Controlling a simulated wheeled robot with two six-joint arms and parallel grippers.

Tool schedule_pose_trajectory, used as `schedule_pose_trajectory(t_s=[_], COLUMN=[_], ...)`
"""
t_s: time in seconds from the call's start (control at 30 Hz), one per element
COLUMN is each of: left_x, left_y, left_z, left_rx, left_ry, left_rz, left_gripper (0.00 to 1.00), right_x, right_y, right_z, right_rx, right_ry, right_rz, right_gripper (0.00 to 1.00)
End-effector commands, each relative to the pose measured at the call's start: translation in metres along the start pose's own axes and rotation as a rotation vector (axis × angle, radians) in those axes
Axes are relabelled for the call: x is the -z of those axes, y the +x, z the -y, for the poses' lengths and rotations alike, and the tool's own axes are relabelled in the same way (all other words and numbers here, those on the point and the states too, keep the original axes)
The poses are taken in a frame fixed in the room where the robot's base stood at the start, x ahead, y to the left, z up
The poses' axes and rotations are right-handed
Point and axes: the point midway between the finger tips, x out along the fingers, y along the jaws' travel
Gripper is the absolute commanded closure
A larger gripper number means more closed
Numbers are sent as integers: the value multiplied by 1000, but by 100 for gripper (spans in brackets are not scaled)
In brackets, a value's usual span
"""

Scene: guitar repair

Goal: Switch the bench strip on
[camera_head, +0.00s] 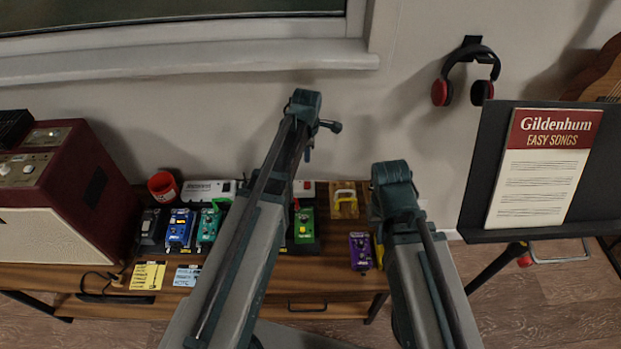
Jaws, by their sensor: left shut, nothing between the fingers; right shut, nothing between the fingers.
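The bench strip is a long white bar (206,189) along the back of the wooden bench, against the wall. Its right end carries a red switch (306,185). My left arm crosses in front of the strip and hides its middle. I cannot tell the switch's position. My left gripper (307,153) shows only as a small dark tip below the raised arm joint, above the red switch; it is shut and empty. I cannot tell any contact.
A red cup (162,186) and a maroon amplifier (63,190) are at left. A music stand (480,170) is at right. Headphones (468,75) hang on the wall.

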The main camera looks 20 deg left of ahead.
Motion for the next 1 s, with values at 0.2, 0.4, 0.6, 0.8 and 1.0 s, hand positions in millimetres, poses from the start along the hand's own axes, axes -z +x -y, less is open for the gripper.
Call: schedule_pose_trajectory(t_s=[0.2,0.4,0.6,0.8,1.0], left_x=[0,0,0,0,0], left_y=[3,17,42,70,98], left_z=[0,0,1,1,1], left_rx=[0,0,0,0,0], left_ry=[2,2,2,2,3], left_rz=[0,0,0,0,0], left_gripper=[100,100,100,100,100], right_x=[0,1,2,4,6], right_y=[3,17,41,69,96], right_z=[0,2,4,6,9], right_rx=[0,0,0,0,0], right_ry=[0,0,0,-1,-1], right_rz=[0,0,0,0,0], right_gripper=[100,100,100,100,100])
